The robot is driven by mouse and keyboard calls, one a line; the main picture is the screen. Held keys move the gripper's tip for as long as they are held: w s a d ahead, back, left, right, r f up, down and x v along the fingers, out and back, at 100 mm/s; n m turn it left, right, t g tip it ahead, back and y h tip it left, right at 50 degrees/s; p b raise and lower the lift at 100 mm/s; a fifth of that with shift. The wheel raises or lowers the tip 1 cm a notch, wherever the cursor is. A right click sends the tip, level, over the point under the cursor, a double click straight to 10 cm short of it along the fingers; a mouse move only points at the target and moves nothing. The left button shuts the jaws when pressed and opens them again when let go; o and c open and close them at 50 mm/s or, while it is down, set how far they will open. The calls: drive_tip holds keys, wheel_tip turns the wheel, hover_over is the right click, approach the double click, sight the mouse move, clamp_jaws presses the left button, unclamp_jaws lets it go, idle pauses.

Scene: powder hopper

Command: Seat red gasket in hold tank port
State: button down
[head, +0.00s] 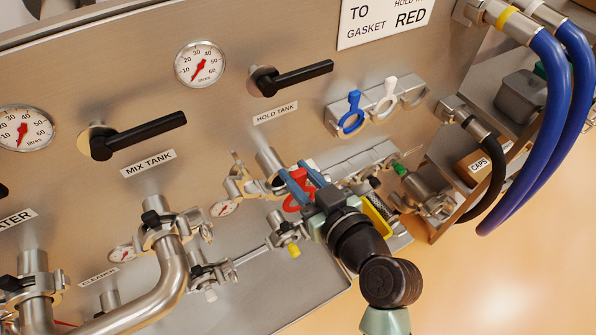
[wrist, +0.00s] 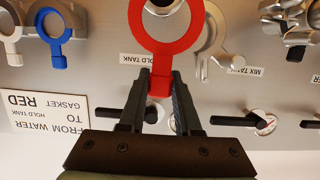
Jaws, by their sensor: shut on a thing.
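My gripper (head: 302,177) is shut on the tab of the red gasket (head: 292,202). In the wrist view the gasket's ring and tab (wrist: 161,62) stand out beyond the fingertips (wrist: 160,82). The hold tank port (head: 268,160) is a short metal stub below the HOLD TANK label (head: 275,113). In the wrist view, metal of the port (wrist: 165,8) shows through the ring, whose far part is cut off. The ring appears just in front of the port; I cannot tell how large the gap is. An open clamp (head: 238,182) hangs left of the port.
A blue gasket (head: 351,115) and a white gasket (head: 388,92) hang on a rack at the right. A sign (head: 385,20) names the red gasket. The mix tank pipe (head: 172,270) stands left. Blue hoses (head: 548,130) hang right. Clamps and fittings crowd the shelf near my gripper.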

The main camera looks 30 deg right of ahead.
drive_tip(key=shift+w+d, duration=0.4)
drive_tip(key=shift+w, duration=0.25)
drive_tip(key=shift+x, duration=1.15)
drive_tip(key=w+f+b, duration=0.3)
drive_tip(key=w+f, duration=0.1)
drive_tip(key=shift+w+a+f, duration=0.15)
drive_tip(key=shift+w+a, duration=0.05)
drive_tip(key=shift+w, duration=0.2)
drive_tip(key=shift+f+b, duration=0.55)
drive_tip(key=shift+b, duration=0.35)
drive_tip(key=c, duration=0.5)
unclamp_jaws()
drive_tip(key=shift+s, duration=0.1)
